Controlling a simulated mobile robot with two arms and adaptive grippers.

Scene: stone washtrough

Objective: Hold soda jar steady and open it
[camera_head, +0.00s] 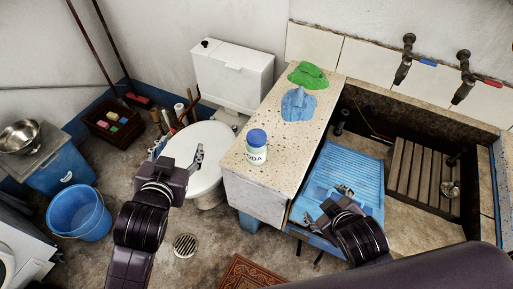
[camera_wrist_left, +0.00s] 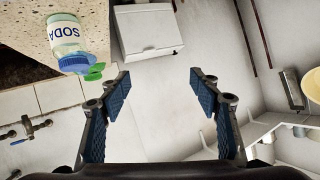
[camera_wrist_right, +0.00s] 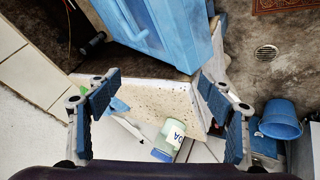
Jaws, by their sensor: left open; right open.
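The soda jar (camera_head: 256,148) is white with a blue lid and the letters "ODA" showing. It stands upright on the speckled stone counter (camera_head: 270,128), near its left edge. It also shows at the upper left of the left wrist view (camera_wrist_left: 67,42) and low in the right wrist view (camera_wrist_right: 168,140). My left gripper (camera_head: 198,157) is open and empty, left of the jar and apart from it, over the toilet area. My right gripper (camera_head: 334,202) is open and empty, right of the jar over the blue washboard. Neither gripper touches the jar.
The blue washboard (camera_head: 352,178) lies in the trough at right, below two taps (camera_head: 404,62). A white toilet (camera_head: 205,140) and a blue bucket (camera_head: 80,212) stand at left.

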